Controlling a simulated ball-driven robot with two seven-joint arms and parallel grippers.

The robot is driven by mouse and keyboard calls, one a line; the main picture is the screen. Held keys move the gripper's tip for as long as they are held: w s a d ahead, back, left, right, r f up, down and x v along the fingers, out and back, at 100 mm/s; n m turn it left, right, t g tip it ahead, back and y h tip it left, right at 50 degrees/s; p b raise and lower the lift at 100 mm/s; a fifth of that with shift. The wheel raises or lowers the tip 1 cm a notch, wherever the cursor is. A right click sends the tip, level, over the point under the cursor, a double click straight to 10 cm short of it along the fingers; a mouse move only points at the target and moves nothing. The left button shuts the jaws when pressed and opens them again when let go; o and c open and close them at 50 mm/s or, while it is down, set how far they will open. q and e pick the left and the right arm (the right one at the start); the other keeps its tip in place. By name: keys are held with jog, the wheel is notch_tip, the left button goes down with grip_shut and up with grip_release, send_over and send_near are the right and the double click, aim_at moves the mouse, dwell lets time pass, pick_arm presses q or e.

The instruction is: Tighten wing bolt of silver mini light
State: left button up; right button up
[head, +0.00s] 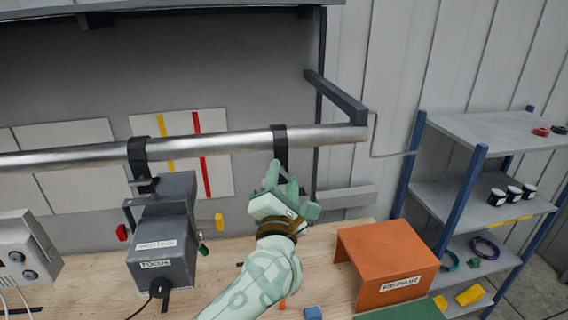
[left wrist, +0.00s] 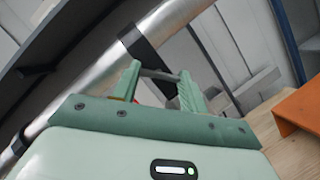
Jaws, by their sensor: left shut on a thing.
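My left gripper (head: 282,182) is raised just below a black clamp (head: 280,135) on the silver pipe (head: 220,139). In the left wrist view its fingers (left wrist: 160,72) are shut on a thin dark bar, which I take for the wing bolt (left wrist: 158,74). The clamp (left wrist: 146,50) shows just behind the fingers. The bolt's wings are too small to make out. No silver mini light shows clearly under this clamp; the gripper and hand cover that spot. A grey lamp (head: 163,245) labelled FOCUS hangs from another black clamp (head: 139,160) to the left. My right gripper is not in view.
A wooden bench (head: 225,262) lies below. An orange REPAIR stand (head: 385,255) is on its right side and a silver box with knobs (head: 22,250) at the far left. A shelf rack (head: 478,190) stands at right. A metal arm (head: 335,97) juts above the pipe.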

pick_arm(q)
jog(key=shift+r+m+g+h, duration=0.1)
jog(key=shift+m+g+h, duration=0.25)
jog(key=shift+m, duration=0.75)
jog(key=m+g, duration=0.1)
jog(key=m, duration=0.1)
jog(key=m+g, duration=0.1)
jog(key=m, duration=0.2)
jog(key=shift+m+h, duration=0.3)
jog(key=shift+h, duration=0.05)
jog(key=m+g, duration=0.1)
jog(key=m, duration=0.2)
jog(key=shift+r, duration=0.15)
jog(key=m+g+y, duration=0.1)
jog(key=m, duration=0.2)
jog(key=shift+y, duration=0.3)
jog(key=m+y, duration=0.1)
jog(key=m, duration=0.1)
jog(key=m+g, duration=0.1)
jog(key=m, duration=0.1)
jog(key=shift+d+r+g+y, duration=0.15)
jog(key=shift+g+y, duration=0.1)
jog(key=shift+y, duration=0.15)
jog(key=shift+m+g+y, duration=0.4)
jog(key=shift+m+y, duration=0.6)
jog(key=shift+m, duration=0.7)
jog(key=o, duration=1)
jog(key=shift+w, duration=0.15)
